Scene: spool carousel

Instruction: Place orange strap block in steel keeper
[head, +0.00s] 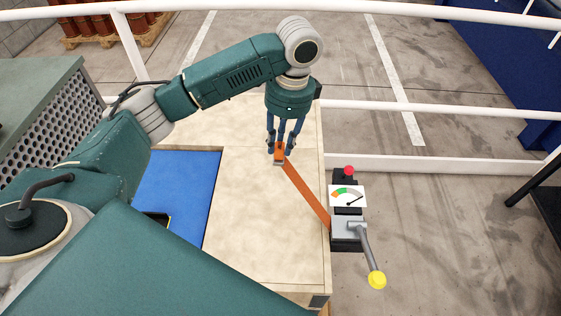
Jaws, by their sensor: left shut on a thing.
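My left gripper (280,147) points down over the far part of the pale wooden top (250,215). It is shut on the small orange strap block (279,153). An orange strap (306,193) runs taut from the block down and right to a tensioner (347,230) at the top's right edge. A small greyish edge shows at the block's near end. I cannot tell whether it is the steel keeper, or whether the block touches the wood. My right gripper is not in view.
The tensioner has a lever with a yellow knob (377,280), a dial gauge (347,196) and a red button (348,170). A blue panel (178,190) lies left of the wood. White rails (430,107) run behind and to the right. The near wooden top is clear.

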